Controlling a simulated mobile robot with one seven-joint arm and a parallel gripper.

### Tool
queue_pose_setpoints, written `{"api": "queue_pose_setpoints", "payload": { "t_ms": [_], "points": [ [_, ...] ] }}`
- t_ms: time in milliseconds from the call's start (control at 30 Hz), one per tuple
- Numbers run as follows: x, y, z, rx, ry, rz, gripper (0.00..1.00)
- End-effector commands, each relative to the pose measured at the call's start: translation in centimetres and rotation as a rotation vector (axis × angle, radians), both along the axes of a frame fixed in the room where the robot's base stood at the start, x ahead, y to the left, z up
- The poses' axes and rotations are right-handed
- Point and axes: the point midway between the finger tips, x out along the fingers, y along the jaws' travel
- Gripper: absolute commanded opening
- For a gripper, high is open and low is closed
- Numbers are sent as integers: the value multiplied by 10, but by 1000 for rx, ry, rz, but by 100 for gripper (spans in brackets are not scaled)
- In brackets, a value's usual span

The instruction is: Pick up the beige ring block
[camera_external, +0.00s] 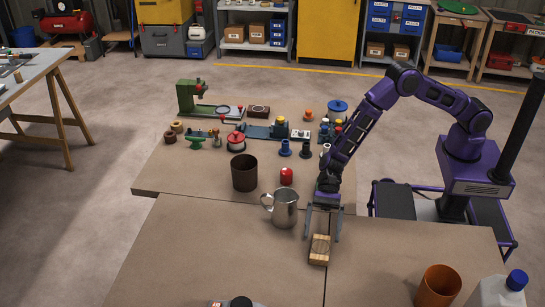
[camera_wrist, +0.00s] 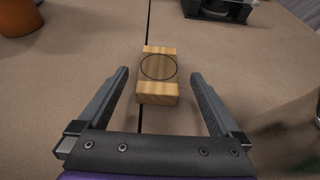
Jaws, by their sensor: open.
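The beige ring block (camera_external: 320,249) is a small light wooden block with a darker band across its middle. It lies flat on the brown table near a seam. In the wrist view the block (camera_wrist: 158,88) shows a thin dark ring on its top. My gripper (camera_external: 321,237) is open and points down over the block. In the wrist view the fingers of my gripper (camera_wrist: 159,73) stand apart on either side of the block, with clear gaps. Nothing is held.
A metal pitcher (camera_external: 284,210) stands close to the left of my gripper. An orange-brown pot (camera_external: 438,286) and a jug with a blue cap (camera_external: 497,293) stand at the front right. Table left of the block is clear.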

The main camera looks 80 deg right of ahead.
Motion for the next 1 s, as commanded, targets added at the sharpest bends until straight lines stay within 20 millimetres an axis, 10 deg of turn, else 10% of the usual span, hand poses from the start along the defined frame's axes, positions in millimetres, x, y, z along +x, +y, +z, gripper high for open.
{"api": "queue_pose_setpoints", "payload": {
  "t_ms": [667,1000],
  "points": [
    [1,47,-21,-1,-1,0,98],
    [1,47,-21,0,-1,0,37]
  ]
}}
